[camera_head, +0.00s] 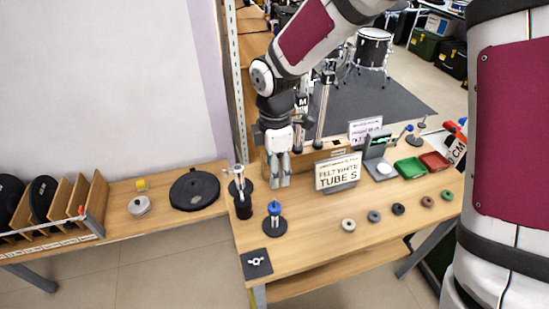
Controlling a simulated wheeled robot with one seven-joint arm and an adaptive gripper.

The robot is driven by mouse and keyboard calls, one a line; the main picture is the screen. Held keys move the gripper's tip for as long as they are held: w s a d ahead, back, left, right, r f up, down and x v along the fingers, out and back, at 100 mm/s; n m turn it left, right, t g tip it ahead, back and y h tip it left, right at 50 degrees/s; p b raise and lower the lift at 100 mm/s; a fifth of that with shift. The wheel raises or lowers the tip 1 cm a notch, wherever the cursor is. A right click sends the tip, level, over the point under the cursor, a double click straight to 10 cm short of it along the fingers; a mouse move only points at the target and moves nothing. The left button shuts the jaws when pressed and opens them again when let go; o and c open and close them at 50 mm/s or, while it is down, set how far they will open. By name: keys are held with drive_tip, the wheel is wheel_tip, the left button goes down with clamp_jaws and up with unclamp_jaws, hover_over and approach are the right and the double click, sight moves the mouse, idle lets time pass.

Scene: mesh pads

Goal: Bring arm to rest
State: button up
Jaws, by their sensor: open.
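My gripper (280,172) hangs fingers down over the back left part of the wooden table (300,258). Its two fingers are apart and I see nothing between them. My arm reaches in from the top right and bends down at the elbow. The gripper is just right of a dark holder (243,205) with light sticks in it, and behind a blue-topped stand (275,222). I cannot tell whether the fingertips touch anything.
A sign (338,173) stands right of the gripper. Several small rings lie along the table's right front, with a green tray (410,168) and a red tray (435,162) behind. Upright posts (322,110) stand close behind the gripper. A lower bench (140,225) is left.

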drive_tip(key=s+d+r+m+t+h, duration=0.1)
drive_tip(key=s+d+r+m, duration=0.2)
drive_tip(key=d+r+m, duration=0.4)
drive_tip(key=s+d+r+m+t, duration=0.25)
drive_tip(key=s+d+r, duration=0.2)
drive_tip(key=r, duration=0.45)
drive_tip(key=s+d+r+m+t, duration=0.1)
drive_tip(key=s+d+r+m, duration=0.2)
drive_tip(key=s+m, duration=0.3)
drive_tip(key=s+d+r+m+t+y, duration=0.1)
drive_tip(key=s+d+r+m, duration=0.2)
drive_tip(key=s+m, duration=0.2)
drive_tip(key=shift+s+d+m, duration=0.3)
drive_tip(key=shift+s+m, duration=0.05)
drive_tip(key=shift+s, duration=0.3)
